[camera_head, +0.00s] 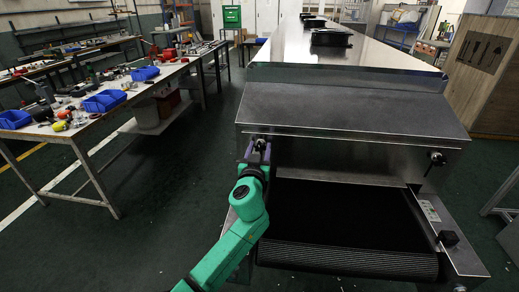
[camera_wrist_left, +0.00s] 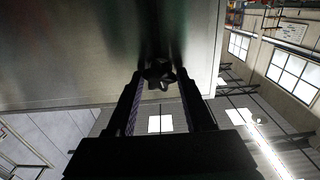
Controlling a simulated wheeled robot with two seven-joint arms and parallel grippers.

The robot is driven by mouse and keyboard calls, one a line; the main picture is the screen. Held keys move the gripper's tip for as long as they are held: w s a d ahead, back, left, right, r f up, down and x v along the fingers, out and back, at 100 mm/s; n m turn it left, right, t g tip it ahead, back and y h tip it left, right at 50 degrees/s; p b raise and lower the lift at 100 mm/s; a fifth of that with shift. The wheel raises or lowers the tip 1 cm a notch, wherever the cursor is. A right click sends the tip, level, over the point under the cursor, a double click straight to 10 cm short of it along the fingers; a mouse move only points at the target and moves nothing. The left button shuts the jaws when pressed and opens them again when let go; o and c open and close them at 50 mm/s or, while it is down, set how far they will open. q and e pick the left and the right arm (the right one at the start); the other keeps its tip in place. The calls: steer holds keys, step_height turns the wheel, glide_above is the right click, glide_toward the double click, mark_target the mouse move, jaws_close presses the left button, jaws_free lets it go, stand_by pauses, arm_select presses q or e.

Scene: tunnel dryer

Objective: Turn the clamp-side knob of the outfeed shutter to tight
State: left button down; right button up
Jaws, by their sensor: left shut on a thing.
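The dryer's shutter (camera_head: 350,160) is a metal panel above the black outfeed belt (camera_head: 340,222). A dark knob (camera_head: 260,141) sits at the panel's left end, and another dark knob (camera_head: 436,157) at its right end. I cannot read which one is the clamp-side knob. My left gripper (camera_head: 258,152) is shut on the left knob. In the left wrist view the dark lobed knob (camera_wrist_left: 159,71) sits between the two fingertips of my left gripper (camera_wrist_left: 160,80). The fingers partly hide the knob in the head view. My right gripper is not in view.
The dryer's long metal housing (camera_head: 345,70) runs away from me, with a dark tray (camera_head: 331,37) on top. A small control panel (camera_head: 430,212) is on the belt's right side frame. A workbench (camera_head: 95,125) with blue bins stands at left, across clear green floor.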

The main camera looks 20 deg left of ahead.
arm_select(q)
steer(key=shift+m, duration=0.3)
steer(key=m, duration=0.3)
steer(key=shift+m, duration=0.4)
steer(key=m, duration=0.5)
steer(key=shift+d+f, duration=0.1)
steer(key=shift+d, duration=0.05)
steer(key=m+p, duration=0.1)
steer(key=m, duration=0.4)
steer(key=shift+f+m, duration=0.1)
steer(key=shift+m, duration=0.3)
steer(key=m+p, duration=0.1)
steer(key=m, duration=0.4)
steer(key=shift+f+m+p, duration=0.2)
steer(key=shift+m+p, duration=0.1)
steer(key=shift+p, duration=0.1)
steer(key=shift+c, duration=1.5)
jaws_free()
steer(key=shift+r, duration=0.1)
